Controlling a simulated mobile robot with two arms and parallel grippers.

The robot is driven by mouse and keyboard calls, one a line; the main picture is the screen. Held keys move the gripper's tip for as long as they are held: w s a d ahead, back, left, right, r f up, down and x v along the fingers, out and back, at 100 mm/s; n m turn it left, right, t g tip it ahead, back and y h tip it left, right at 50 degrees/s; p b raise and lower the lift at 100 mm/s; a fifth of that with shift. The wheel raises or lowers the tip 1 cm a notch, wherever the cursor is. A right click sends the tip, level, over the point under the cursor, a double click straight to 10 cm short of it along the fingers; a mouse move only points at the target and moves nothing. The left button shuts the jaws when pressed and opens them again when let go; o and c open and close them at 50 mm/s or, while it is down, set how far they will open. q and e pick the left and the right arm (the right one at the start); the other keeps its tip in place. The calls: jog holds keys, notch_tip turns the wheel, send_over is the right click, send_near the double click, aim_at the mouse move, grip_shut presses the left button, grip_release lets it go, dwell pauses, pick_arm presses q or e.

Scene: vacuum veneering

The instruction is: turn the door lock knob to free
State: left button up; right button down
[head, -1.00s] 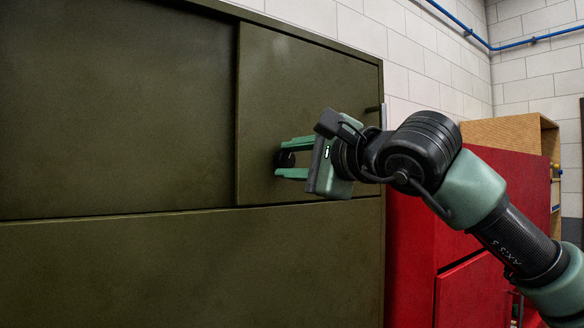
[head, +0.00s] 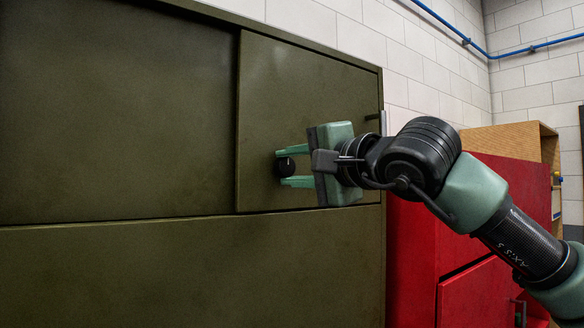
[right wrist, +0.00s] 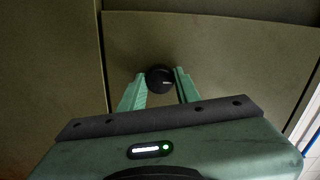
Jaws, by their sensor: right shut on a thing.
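The door lock knob (head: 284,167) is a small round black knob on the olive-green cabinet door (head: 310,90), near the door's left edge. My right gripper (head: 285,167) has its two green fingers on either side of the knob and is shut on it. In the right wrist view the black knob (right wrist: 160,79) sits between the fingertips (right wrist: 160,80), with a small light mark on its face. My left gripper is not in view.
A dark handle (head: 374,116) sits at the door's right edge. A red cabinet (head: 415,235) stands to the right, under my right arm, with a wooden shelf unit (head: 510,137) behind it. A blue pipe (head: 505,46) runs along the white block wall.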

jog(key=shift+f, duration=0.1)
jog(key=c, duration=1)
grip_release()
jog(key=shift+s+d, duration=0.15)
jog(key=shift+s, duration=0.1)
jog(key=b+v, duration=0.3)
jog(key=v, duration=0.4)
jog(key=shift+s+d, duration=0.1)
